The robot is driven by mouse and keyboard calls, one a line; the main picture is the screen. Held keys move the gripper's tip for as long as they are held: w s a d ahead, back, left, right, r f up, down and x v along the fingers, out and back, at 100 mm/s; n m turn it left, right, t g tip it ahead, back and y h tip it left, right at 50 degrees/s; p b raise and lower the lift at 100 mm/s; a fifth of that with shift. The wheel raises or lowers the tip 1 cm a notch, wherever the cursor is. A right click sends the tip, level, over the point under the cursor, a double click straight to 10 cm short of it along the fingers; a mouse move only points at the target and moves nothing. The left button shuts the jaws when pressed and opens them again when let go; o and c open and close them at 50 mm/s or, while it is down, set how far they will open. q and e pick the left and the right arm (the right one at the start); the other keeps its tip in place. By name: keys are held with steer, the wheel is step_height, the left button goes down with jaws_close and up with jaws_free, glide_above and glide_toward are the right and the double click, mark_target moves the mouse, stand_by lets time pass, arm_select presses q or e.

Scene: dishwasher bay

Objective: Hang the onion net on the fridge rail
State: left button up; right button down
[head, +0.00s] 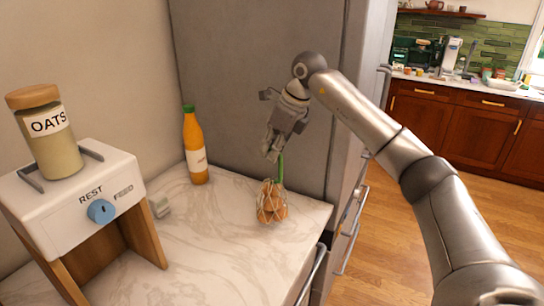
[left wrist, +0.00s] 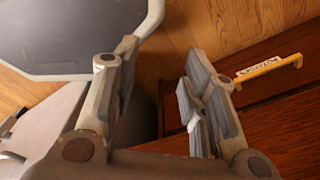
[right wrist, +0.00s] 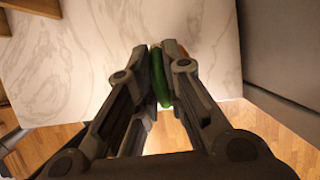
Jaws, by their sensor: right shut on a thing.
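The onion net (head: 271,205) is a small net of brown onions with a green handle (head: 281,168) at the top. It is upright at the back right of the marble counter; I cannot tell whether it touches the counter. My right gripper (head: 272,150) points down, shut on the green handle, which also shows between its fingers in the right wrist view (right wrist: 159,78). The grey fridge (head: 260,60) stands right behind. I cannot make out its rail for sure; a small grey piece (head: 265,95) shows beside my right wrist. My left gripper (left wrist: 158,90) is open and empty, away from the counter.
A bottle of orange juice (head: 195,150) stands on the counter (head: 195,245) left of the net. A white stand (head: 75,215) with a blue knob carries an oats jar (head: 48,140). A wooden cabinet with a yellow handle (left wrist: 268,68) is near my left gripper.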

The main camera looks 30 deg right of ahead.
mark_target(272, 181)
step_height(272, 181, down, 2)
steer(key=shift+f+p, duration=0.2)
steer(key=shift+p, duration=0.35)
steer(key=shift+f, duration=0.35)
steer(key=c, duration=1.5)
jaws_free()
steer(key=shift+r, duration=0.2)
steer(key=b+v, duration=0.2)
steer(key=v, duration=0.9)
steer(key=shift+s+r, duration=0.2)
steer(key=shift+r, duration=0.15)
steer(key=shift+d+f, duration=0.1)
